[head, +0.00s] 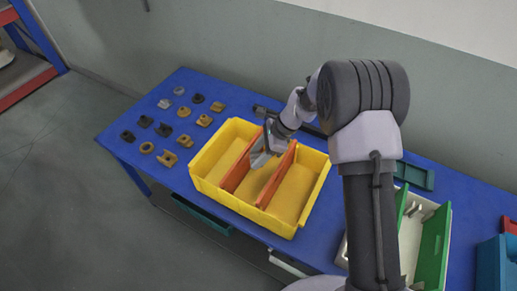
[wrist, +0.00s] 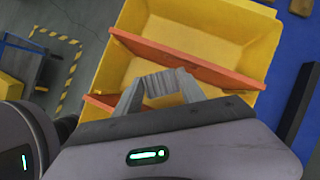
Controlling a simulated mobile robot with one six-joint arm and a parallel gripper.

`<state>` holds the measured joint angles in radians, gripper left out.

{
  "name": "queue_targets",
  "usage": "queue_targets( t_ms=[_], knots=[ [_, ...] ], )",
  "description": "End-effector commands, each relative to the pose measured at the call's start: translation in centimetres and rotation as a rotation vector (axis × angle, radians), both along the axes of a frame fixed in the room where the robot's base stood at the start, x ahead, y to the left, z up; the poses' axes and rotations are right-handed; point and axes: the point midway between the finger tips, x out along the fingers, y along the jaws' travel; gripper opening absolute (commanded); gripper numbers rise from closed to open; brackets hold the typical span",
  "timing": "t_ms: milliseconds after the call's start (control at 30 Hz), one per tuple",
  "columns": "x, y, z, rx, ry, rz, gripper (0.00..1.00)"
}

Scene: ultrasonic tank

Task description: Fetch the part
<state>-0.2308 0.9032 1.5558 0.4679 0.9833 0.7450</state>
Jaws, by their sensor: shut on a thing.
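My gripper (head: 262,158) is over the yellow bin (head: 219,196), above its middle compartment. In the wrist view my gripper (wrist: 160,80) is shut on a grey ridged part (wrist: 163,90), which sits between the two fingers. The bin has orange dividers, one of which (wrist: 190,62) crosses the wrist view just beyond the fingers. I cannot tell how far the part is above the bin floor. In the head view the part is too small to tell apart from the fingers.
Several small dark, grey and ochre parts (head: 168,158) lie spread on the blue table (head: 185,82) left of the bin. A green and white tray (head: 433,240) and a blue box (head: 496,262) are at the right. A wall stands behind.

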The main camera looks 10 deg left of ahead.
Motion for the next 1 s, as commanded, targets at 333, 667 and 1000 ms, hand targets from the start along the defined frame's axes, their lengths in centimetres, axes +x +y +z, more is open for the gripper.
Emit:
queue_targets(
  t_ms=[333,667,1000],
  knots=[
    [0.0,0.0,-2.5,0.0,-0.001,0.0,0.06],
    [0.0,0.0,-2.5,0.0,-0.001,0.0,0.73],
    [0.5,-1.7,0.9,0.001,-0.003,-0.003,0.73]
  ],
)
